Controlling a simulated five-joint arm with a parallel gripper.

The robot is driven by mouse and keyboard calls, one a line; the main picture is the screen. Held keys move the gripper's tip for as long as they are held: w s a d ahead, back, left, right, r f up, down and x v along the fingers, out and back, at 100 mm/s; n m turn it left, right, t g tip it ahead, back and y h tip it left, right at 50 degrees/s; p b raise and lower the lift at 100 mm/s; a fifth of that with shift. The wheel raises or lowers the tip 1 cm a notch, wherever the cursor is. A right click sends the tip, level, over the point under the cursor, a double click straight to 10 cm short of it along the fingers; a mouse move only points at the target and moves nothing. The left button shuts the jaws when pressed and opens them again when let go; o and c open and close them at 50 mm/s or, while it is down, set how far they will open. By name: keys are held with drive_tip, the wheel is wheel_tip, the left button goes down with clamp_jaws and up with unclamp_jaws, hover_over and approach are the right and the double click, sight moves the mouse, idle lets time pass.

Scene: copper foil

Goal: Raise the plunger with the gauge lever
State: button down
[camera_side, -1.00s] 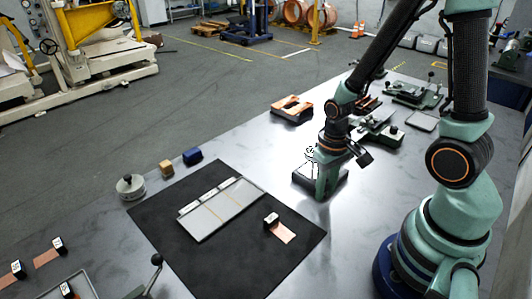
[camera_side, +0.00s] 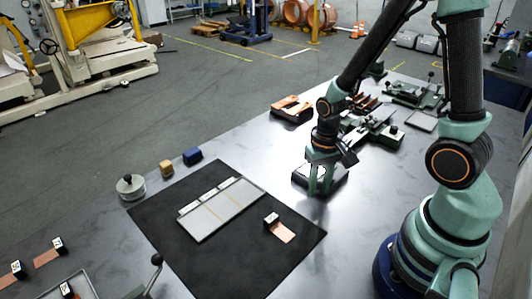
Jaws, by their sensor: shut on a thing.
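The gauge (camera_side: 334,178) stands on the metal table, a small device with a dark base, right of the black mat. My gripper (camera_side: 319,190) points down over it, its two green fingers in front of the base. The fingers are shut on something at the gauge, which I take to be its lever. The lever, the plunger and the dial are too small or too hidden behind my gripper to make out. A copper foil strip (camera_side: 284,234) with a black-and-white tagged block (camera_side: 271,219) lies on the black mat (camera_side: 240,270), left of and nearer than the gauge.
A grey plate with compartments (camera_side: 220,209) lies on the mat. A round weight (camera_side: 131,187), an orange block (camera_side: 166,168) and a blue block (camera_side: 193,156) stand behind it. An orange-topped holder (camera_side: 292,108) and metal fixtures (camera_side: 385,132) stand beyond the gauge. A black-knobbed lever (camera_side: 156,262) rises at the front.

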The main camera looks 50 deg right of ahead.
drive_tip(key=shift+w+d+r, duration=0.1)
drive_tip(key=shift+w, duration=0.45)
drive_tip(key=shift+w+m, duration=0.4)
drive_tip(key=shift+m, duration=0.4)
drive_tip(key=shift+w+d+m, duration=0.1)
drive_tip(key=shift+w+m, duration=0.4)
drive_tip(key=shift+m, duration=0.2)
drive_tip(key=c, duration=0.7)
unclamp_jaws()
